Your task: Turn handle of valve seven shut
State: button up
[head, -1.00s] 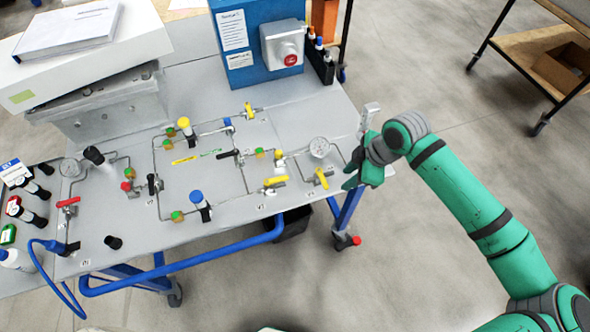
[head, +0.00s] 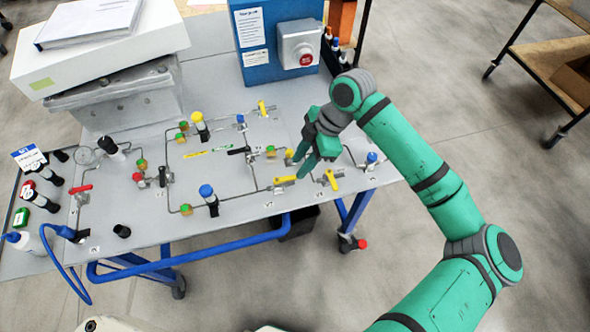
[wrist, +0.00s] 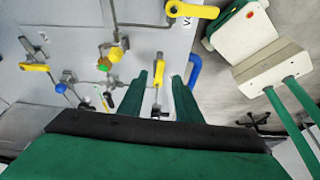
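Small valves with yellow lever handles sit on the grey panel. One yellow handle (head: 331,180) is near the front right of the panel; another yellow handle (head: 283,180) is left of it, with a label at the panel edge. I cannot read which label says seven. In the wrist view, a yellow handle (wrist: 158,72) shows between the two parted green fingers, which hold nothing. I cannot tell how far below the fingertips it is.
A third yellow handle (head: 263,108) stands at the back of the panel. Upright blue-capped (head: 207,192) and yellow-capped (head: 199,122) parts rise from the pipework. A blue box with a red button (head: 307,60) stands behind. A blue rail (head: 215,250) runs below the front edge.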

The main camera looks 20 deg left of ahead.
aim_at(290, 177)
jog(key=x, duration=0.3)
jog(key=shift+w+f, duration=0.1)
jog(key=shift+f, duration=0.45)
jog(key=shift+s+a+f, duration=0.2)
jog(key=shift+s+a, duration=0.1)
jog(key=shift+a, duration=0.15)
jog(key=shift+d, duration=0.2)
grip_shut()
